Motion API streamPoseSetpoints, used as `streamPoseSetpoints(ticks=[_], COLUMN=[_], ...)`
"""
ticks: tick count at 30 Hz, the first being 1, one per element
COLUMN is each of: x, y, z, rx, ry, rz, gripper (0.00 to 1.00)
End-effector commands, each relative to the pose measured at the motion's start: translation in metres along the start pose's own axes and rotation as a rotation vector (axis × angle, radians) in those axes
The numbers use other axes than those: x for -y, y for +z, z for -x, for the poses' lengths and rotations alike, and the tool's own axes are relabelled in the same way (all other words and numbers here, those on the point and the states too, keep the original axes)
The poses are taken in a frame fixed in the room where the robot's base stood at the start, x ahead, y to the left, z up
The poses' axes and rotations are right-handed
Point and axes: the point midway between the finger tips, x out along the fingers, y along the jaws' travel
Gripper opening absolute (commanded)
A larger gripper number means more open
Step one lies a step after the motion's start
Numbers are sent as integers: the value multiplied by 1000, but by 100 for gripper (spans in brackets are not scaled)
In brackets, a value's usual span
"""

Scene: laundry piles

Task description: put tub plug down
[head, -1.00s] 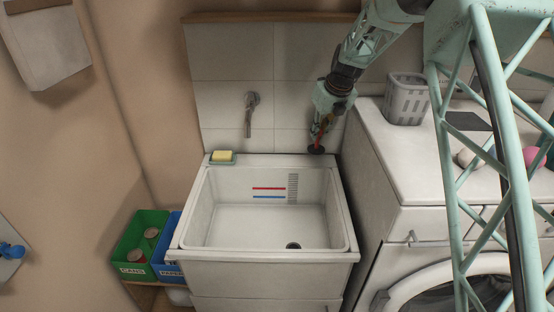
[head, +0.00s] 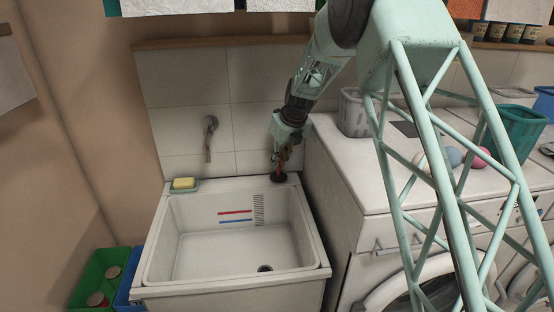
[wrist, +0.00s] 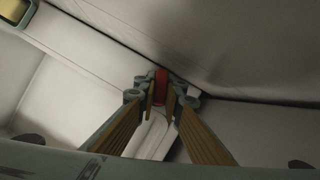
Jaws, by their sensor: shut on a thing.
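The tub plug (head: 279,178) is a dark round disc with a red upper part. It is at the back right corner of the white sink (head: 160,277), at the ledge; I cannot tell whether it touches the ledge. My gripper (head: 283,157) points down and is shut on the plug's red part. In the wrist view, the red part of the plug (wrist: 161,86) shows between the fingertips of my gripper (wrist: 161,98). The plug's dark disc is hidden there. The drain hole (head: 265,268) in the basin is open.
A yellow soap on a green dish (head: 184,185) sits at the sink's back left corner. A tap (head: 209,138) is on the tiled wall. The washing machine (head: 345,170) with a grey basket (head: 355,113) stands close on the right. The basin is empty.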

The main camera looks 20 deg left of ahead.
Motion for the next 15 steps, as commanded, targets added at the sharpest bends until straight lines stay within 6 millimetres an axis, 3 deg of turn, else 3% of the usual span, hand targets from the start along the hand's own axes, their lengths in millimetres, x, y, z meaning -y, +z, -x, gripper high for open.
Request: streamPoseSetpoints(ticks=[15], x=[0], y=[-3], z=[-7], rx=[0], ry=[0], rz=[0], gripper=[0])
